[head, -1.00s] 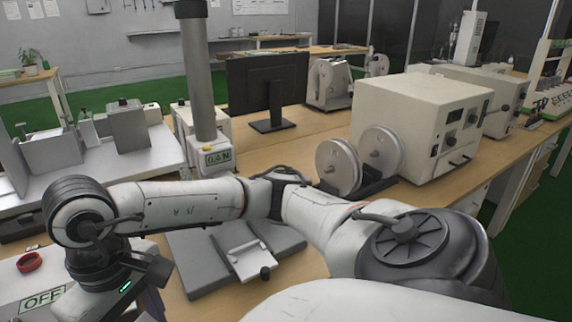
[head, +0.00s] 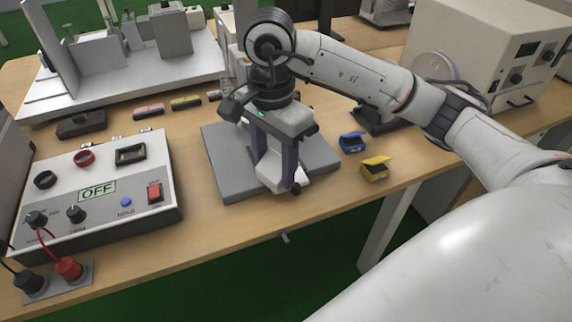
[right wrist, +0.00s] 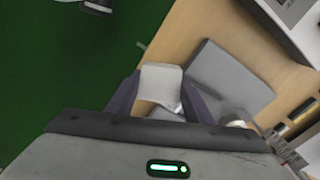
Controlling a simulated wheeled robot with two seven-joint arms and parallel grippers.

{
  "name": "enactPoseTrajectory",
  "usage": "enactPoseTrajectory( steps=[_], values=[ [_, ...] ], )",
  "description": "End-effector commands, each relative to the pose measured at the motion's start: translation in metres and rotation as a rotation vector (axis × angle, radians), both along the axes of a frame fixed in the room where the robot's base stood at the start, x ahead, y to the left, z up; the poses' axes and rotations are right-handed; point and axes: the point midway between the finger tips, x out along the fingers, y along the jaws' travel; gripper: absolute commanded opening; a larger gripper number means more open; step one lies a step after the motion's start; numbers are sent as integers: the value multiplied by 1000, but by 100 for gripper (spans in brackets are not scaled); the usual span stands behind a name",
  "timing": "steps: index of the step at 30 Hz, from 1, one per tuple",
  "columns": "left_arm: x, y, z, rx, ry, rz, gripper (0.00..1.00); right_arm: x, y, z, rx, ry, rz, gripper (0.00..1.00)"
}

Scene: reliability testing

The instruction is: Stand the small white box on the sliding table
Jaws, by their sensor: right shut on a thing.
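My right gripper (head: 272,160) points down over the grey base of the sliding table (head: 222,165) and is shut on the small white box (head: 268,168). The box shows as a pale shape between the dark fingers, partly covered by them. In the right wrist view the box (right wrist: 160,82) shows between the fingers, above the grey base (right wrist: 232,80). The sliding table's white plate is mostly hidden behind the gripper and box; I cannot tell whether the box touches it. My left gripper is out of view.
A control panel reading OFF (head: 98,192) stands left of the sliding table. The wooden table's front edge is close.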

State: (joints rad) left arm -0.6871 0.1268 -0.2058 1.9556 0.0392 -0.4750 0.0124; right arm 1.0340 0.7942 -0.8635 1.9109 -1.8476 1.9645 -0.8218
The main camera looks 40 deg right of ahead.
Motion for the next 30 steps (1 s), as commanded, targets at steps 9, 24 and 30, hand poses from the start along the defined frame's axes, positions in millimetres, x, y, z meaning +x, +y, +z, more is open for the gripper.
enactPoseTrajectory(
  steps=[9,24,30],
  values=[
    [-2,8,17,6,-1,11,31,35,-33,29,7,-3,-1023,24],
    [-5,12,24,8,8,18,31,60,-64,43,8,1,-1971,24],
    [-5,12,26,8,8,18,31,60,-65,8,5,4,-1989,24]
  ],
)
